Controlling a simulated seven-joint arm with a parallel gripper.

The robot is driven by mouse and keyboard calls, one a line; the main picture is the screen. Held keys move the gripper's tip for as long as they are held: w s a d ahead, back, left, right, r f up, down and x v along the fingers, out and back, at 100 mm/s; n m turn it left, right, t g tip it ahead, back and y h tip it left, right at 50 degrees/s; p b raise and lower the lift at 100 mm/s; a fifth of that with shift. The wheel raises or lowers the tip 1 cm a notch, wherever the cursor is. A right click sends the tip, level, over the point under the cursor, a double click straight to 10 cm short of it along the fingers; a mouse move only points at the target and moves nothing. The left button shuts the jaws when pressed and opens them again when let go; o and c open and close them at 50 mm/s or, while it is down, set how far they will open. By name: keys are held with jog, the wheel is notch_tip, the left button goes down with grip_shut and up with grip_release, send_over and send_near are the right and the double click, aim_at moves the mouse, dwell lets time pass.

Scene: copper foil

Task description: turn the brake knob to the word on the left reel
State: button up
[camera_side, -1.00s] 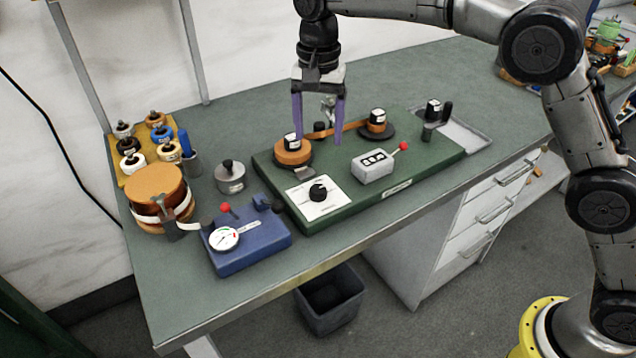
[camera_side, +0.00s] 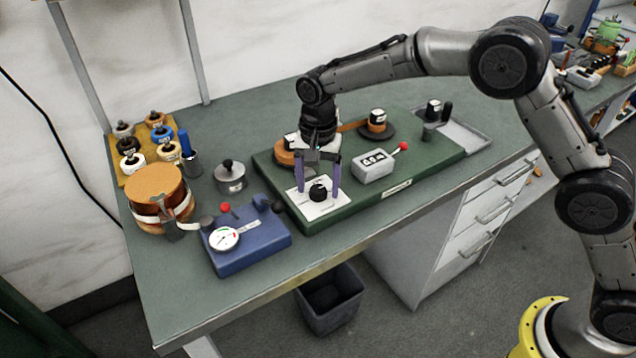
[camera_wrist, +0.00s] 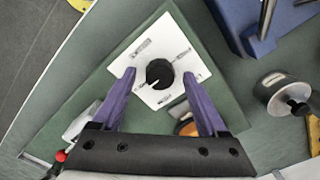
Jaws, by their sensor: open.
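The brake knob (camera_side: 318,192) is a round black knob on a white plate (camera_side: 300,207) at the front left of the green board. In the wrist view the knob (camera_wrist: 159,73) lies ahead of the fingertips, with a pale pointer mark aimed toward the lower left. Small words sit around it on the plate, too small to read. My gripper (camera_side: 318,190) is open, pointing down over the plate with its purple fingers on either side of the knob. In the wrist view my gripper (camera_wrist: 159,74) holds nothing. The left reel (camera_side: 284,155) is copper coloured and partly hidden behind my gripper; its word is unreadable.
The green board (camera_side: 350,212) also carries a right reel (camera_side: 377,122) and a grey counter box (camera_side: 373,167) with a red-tipped lever. A blue gauge box (camera_side: 250,250) stands to the left, near a grey weight (camera_side: 230,178) and a copper roll (camera_side: 152,182).

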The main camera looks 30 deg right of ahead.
grip_shut()
dwell(0.4)
jog(key=shift+n, duration=0.3)
jog(key=n, duration=1.1)
jog(key=shift+n, duration=0.4)
jog(key=n, duration=1.1)
jog(key=shift+r+n, duration=0.1)
jog(key=shift+n, duration=0.2)
